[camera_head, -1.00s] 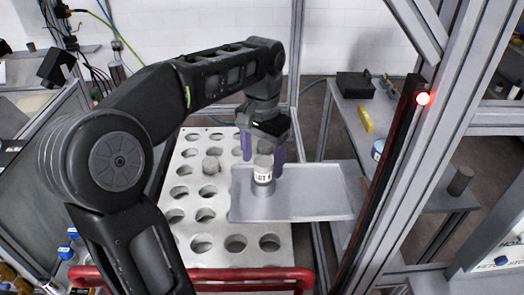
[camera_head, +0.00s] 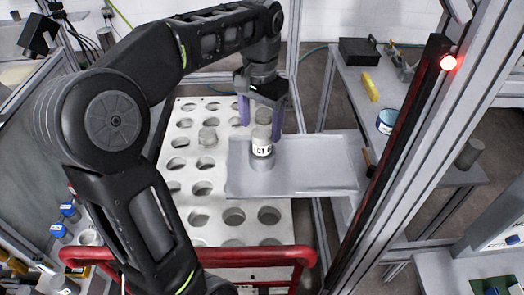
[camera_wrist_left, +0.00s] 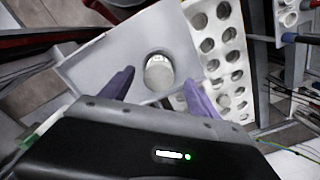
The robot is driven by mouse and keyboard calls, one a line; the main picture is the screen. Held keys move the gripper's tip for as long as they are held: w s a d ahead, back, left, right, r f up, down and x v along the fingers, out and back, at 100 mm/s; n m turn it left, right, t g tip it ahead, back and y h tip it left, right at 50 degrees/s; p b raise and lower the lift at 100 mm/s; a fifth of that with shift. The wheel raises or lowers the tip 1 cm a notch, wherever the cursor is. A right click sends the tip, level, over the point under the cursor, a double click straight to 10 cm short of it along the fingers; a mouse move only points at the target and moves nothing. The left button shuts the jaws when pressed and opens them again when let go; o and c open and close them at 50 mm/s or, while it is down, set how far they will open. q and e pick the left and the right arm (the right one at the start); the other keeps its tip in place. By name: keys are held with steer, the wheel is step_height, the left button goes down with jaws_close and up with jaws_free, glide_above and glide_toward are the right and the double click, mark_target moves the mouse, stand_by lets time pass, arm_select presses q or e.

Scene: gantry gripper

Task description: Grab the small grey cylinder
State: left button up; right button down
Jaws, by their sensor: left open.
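The small grey cylinder (camera_head: 262,133) stands upright on a flat grey tray (camera_head: 310,180), with a white printed label around it and a wider base below. My left gripper (camera_head: 260,118) is open above the tray, its purple fingers on either side of the cylinder's upper part. In the left wrist view the cylinder's round top (camera_wrist_left: 159,73) sits between the two spread fingers (camera_wrist_left: 160,80). A gap shows on both sides there, so the fingers look apart from it. My right gripper is in neither view.
A metal frame post (camera_head: 395,150) rises on the right. A red rail (camera_head: 240,257) runs along the front. The tray's right half is bare.

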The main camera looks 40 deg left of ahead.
mark_target(262, 132)
arm_select(q)
steer(key=shift+f+p, duration=0.3)
steer(key=shift+f, duration=0.2)
steer(key=f+p, duration=0.1)
steer(key=f, duration=0.3)
steer(key=shift+w+f, duration=0.1)
steer(key=shift+w, duration=0.1)
jaws_close()
stand_by(0.8)
